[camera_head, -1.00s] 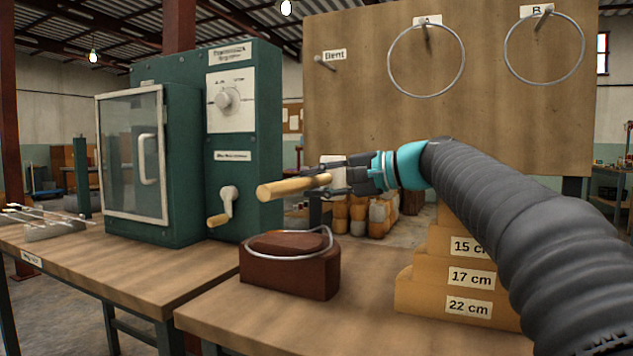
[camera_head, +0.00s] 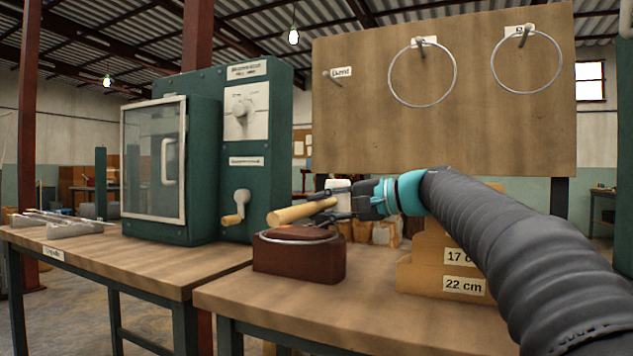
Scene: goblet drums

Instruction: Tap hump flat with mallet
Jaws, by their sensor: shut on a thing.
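A metal ring (camera_head: 270,239) lies on a dark red-brown block (camera_head: 298,262) near the left end of the front bench. My gripper (camera_head: 334,206) is shut on a pale wooden mallet (camera_head: 296,213) and holds it just above the ring, at the block's far side. The mallet's cylinder points left and slightly towards me. It covers part of the ring in this view, so I cannot tell whether they touch. The hump in the ring is not clear now.
A green cabinet (camera_head: 265,150) with a glass door and crank stands behind left. Stepped wooden forms (camera_head: 420,275) marked in cm stand right, partly behind my arm. Two rings (camera_head: 391,78) (camera_head: 494,68) hang on a board (camera_head: 440,130). The front bench (camera_head: 350,310) has clear space before the forms.

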